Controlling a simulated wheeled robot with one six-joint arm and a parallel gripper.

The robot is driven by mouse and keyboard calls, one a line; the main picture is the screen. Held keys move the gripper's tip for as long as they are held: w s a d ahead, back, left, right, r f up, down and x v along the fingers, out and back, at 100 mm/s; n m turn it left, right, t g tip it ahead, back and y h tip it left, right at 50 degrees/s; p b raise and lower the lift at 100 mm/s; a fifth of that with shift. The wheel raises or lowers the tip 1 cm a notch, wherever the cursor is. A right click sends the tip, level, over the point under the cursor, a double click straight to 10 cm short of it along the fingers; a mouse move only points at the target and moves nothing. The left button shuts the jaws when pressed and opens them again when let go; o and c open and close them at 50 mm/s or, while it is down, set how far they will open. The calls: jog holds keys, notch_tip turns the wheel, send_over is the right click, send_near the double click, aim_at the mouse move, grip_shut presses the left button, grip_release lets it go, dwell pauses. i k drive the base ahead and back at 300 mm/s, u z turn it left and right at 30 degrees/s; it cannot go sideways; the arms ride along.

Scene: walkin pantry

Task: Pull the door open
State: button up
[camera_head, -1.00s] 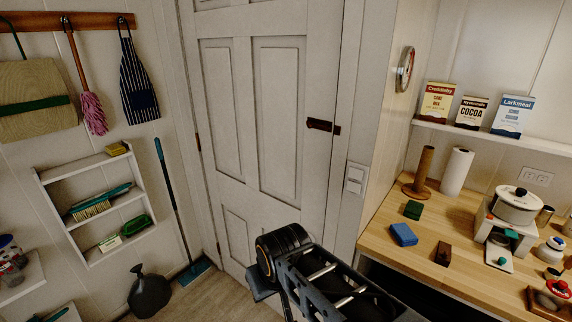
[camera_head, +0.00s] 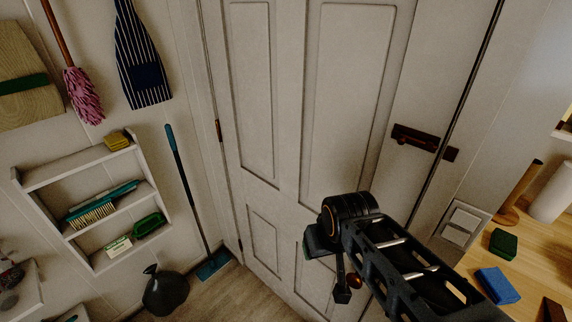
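The white panelled door (camera_head: 275,110) fills the middle of the view and looks shut in its frame, with a narrow dark line along its right edge. A brown bolt (camera_head: 415,138) is mounted near that edge, with a small brown keeper (camera_head: 451,154) on the frame side. A small round brown knob-like thing (camera_head: 354,281) shows low on the door, beside my arm. My black arm reaches in from the lower right, in front of the door's lower part. Dark parts at my gripper (camera_head: 342,292) show below the arm's joint; its fingers are mostly hidden, and I cannot see contact.
A white switch plate (camera_head: 461,226) is right of the door. A wooden counter (camera_head: 535,235) with a blue block (camera_head: 497,285) and green block (camera_head: 503,243) is at right.

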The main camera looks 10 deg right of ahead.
aim_at(311, 95)
jog(key=u, duration=1.55)
jog(key=k, duration=0.75)
jog(key=z, duration=0.15)
